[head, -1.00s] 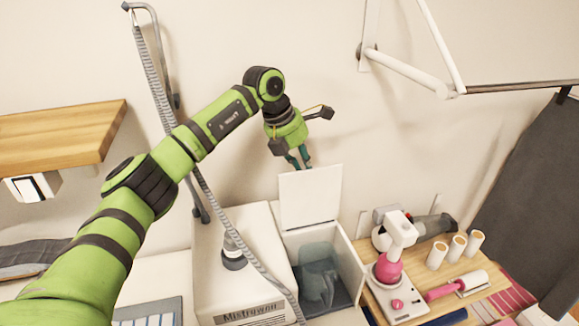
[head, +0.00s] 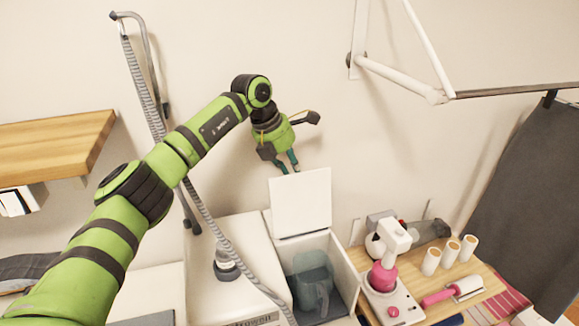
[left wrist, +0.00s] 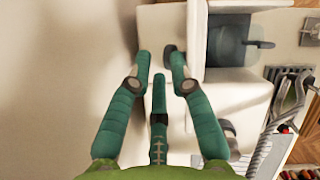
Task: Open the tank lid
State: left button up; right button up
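The white tank (head: 346,268) stands against the wall, with its square lid (head: 300,203) raised upright at the back. The tank's inside is in view, with a grey-blue jug (head: 311,286) in it. My left gripper (head: 287,168) is just above and behind the lid's top edge, near the wall, fingers pointing down. In the left wrist view the gripper's green fingers (left wrist: 160,72) are spread apart with nothing seen between them. I cannot tell whether a finger touches the lid. My right gripper is not in view.
A wooden board (head: 475,267) at right holds a pink-and-white machine (head: 386,280), several pale spools (head: 450,254) and a pink roller (head: 437,298). A grey hose (head: 213,220) hangs left of the tank. A wooden shelf (head: 55,148) is at left.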

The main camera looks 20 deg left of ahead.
pick_arm(q)
jog(key=shift+o, duration=0.3)
jog(key=f, duration=0.3)
jog(key=shift+s+a+f+g, duration=0.2)
jog(key=shift+s+f+g, duration=0.1)
jog(key=shift+f+g, duration=0.1)
jog(key=shift+s+d, duration=0.1)
jog(key=shift+d, duration=0.05)
notch_tip(320, 180, up, 14)
send_over(289, 180)
jog(key=w+a, duration=0.2)
jog(key=w, duration=0.2)
jog(key=shift+d+f+t, duration=0.2)
jog(key=shift+t, duration=0.2)
jog(key=shift+s+a, duration=0.1)
jog(key=shift+s, duration=0.1)
